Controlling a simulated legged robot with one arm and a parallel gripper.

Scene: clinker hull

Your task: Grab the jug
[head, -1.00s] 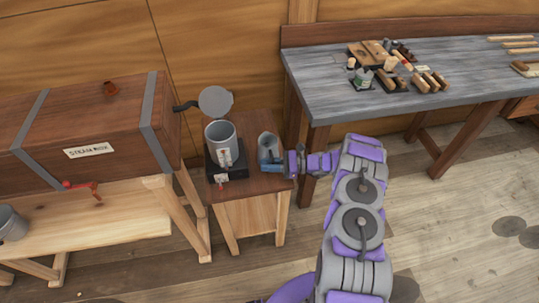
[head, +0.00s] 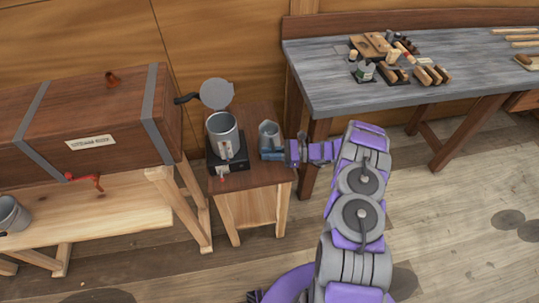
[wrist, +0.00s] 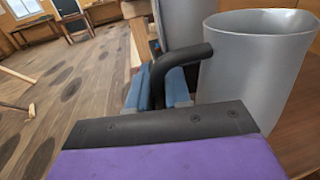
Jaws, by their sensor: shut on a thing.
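The jug (head: 268,131) is a grey metal vessel on the right part of the small wooden stand. In the wrist view the jug (wrist: 252,70) fills the right side, upright, with a dark bent handle (wrist: 185,54) toward me. My gripper (head: 273,154) reaches in from the right at the jug's near side. In the wrist view the blue fingers of my gripper (wrist: 160,90) are shut on the handle. The jug's base is hidden, so I cannot tell if it touches the stand top.
A grey pot (head: 223,130) with a raised round lid (head: 216,94) sits on a black heater (head: 228,162) just left of the jug. The steam box (head: 90,120) stands further left. A grey workbench (head: 400,80) with tools is at the right. The floor in front is clear.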

